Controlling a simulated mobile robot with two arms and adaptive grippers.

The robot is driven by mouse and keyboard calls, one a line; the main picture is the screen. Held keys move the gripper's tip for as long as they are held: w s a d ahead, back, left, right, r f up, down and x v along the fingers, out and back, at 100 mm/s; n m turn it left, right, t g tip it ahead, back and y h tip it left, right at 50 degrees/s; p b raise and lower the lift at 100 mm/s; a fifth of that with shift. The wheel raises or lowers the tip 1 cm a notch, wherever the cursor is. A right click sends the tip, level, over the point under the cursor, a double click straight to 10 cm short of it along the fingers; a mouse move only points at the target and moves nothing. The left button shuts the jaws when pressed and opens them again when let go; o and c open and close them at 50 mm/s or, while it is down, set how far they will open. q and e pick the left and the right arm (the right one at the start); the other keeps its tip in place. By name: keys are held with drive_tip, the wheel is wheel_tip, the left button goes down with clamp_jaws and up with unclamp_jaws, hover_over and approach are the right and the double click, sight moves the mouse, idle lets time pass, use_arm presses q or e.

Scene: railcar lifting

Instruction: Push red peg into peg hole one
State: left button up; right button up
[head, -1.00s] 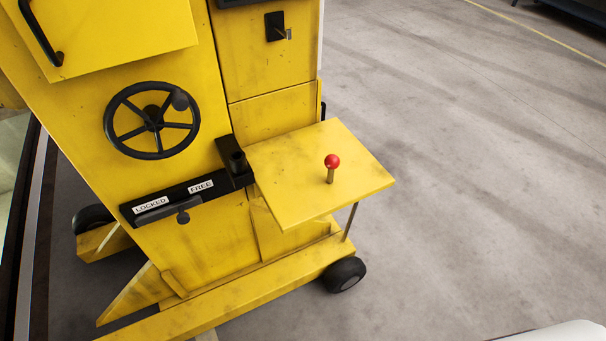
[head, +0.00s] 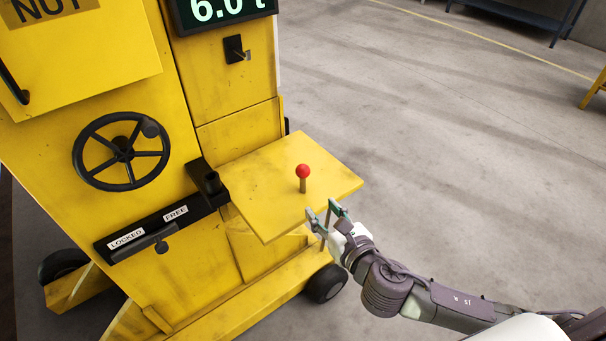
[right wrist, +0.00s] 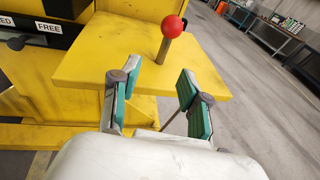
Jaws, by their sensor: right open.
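The red peg (head: 303,173) has a round red knob on a brass-coloured shaft and stands upright on the yellow shelf (head: 265,215) of the machine. It also shows in the right wrist view (right wrist: 172,28), beyond the fingers. My right gripper (head: 327,213) is open and empty at the shelf's near right edge, apart from the peg. In the right wrist view, its green-padded fingers (right wrist: 157,88) are spread. My left gripper is not in view.
A black handwheel (head: 121,151) and a LOCKED/FREE slider bar (head: 150,233) are on the machine's front. A display (head: 222,12) reads 6.0 t. The grey floor (head: 430,130) right of the machine is clear, with a dark bench (head: 520,18) far back.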

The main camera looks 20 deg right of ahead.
sight(304, 183)
drive_tip(key=x, duration=0.7)
drive_tip(key=shift+d+p+x, duration=0.2)
drive_tip(key=shift+x, duration=1.15)
drive_tip(key=shift+d+p+x, duration=0.15)
drive_tip(key=shift+d+x, duration=0.05)
drive_tip(key=shift+x, duration=1.1)
drive_tip(key=shift+r, duration=0.1)
clamp_jaws()
